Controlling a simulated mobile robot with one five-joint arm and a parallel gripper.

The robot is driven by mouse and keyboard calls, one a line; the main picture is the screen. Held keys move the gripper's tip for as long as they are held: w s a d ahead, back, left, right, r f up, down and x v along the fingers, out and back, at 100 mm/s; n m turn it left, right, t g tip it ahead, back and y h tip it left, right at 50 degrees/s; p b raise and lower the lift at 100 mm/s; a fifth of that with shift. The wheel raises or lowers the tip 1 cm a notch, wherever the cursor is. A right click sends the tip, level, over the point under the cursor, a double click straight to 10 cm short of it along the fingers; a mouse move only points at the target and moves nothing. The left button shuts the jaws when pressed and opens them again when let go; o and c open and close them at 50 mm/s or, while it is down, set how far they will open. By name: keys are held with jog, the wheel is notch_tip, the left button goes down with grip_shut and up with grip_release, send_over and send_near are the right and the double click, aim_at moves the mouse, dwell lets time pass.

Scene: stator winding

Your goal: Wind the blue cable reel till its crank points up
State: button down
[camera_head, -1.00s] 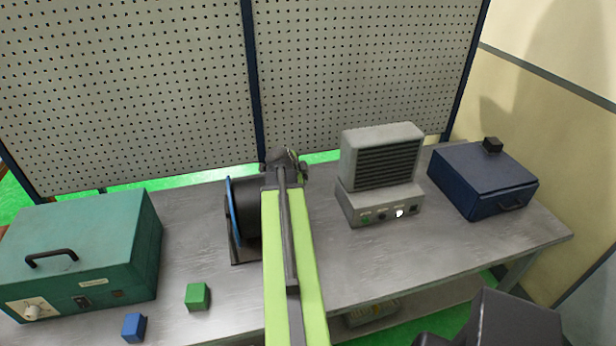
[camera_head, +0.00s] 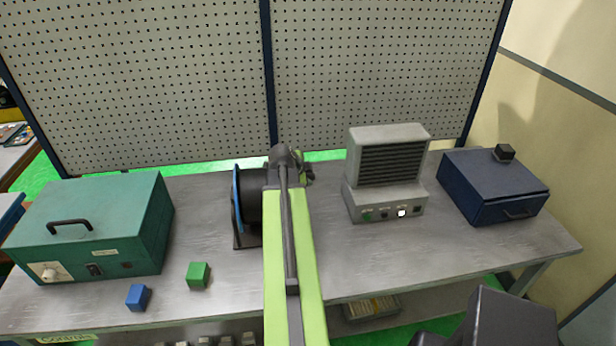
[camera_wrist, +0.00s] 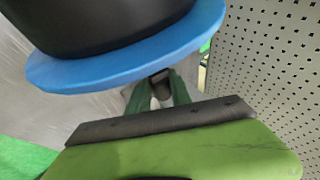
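The cable reel stands on the grey bench, its blue flange (camera_head: 237,202) on the left and its black drum (camera_head: 252,188) partly behind my arm. My gripper (camera_head: 305,170) is at the reel's right, mostly hidden by my wrist. In the wrist view the blue rim (camera_wrist: 130,62) crosses the top. The crank's direction is hidden.
A green case (camera_head: 95,222) is at the left, with a blue cube (camera_head: 138,297) and a green cube (camera_head: 198,275) nearby. A grey vented unit (camera_head: 385,180) and a dark blue box (camera_head: 492,185) stand at the right. A pegboard (camera_head: 385,75) rises behind.

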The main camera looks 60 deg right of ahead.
jog(key=shift+s+f, duration=0.1)
jog(key=shift+s, duration=0.55)
jog(key=c, duration=1.6)
grip_release()
jog(key=o, duration=0.4)
jog(key=shift+s+d, duration=0.1)
jog(key=shift+s, duration=0.05)
jog(key=shift+o, duration=0.2)
jog(key=shift+w, duration=0.2)
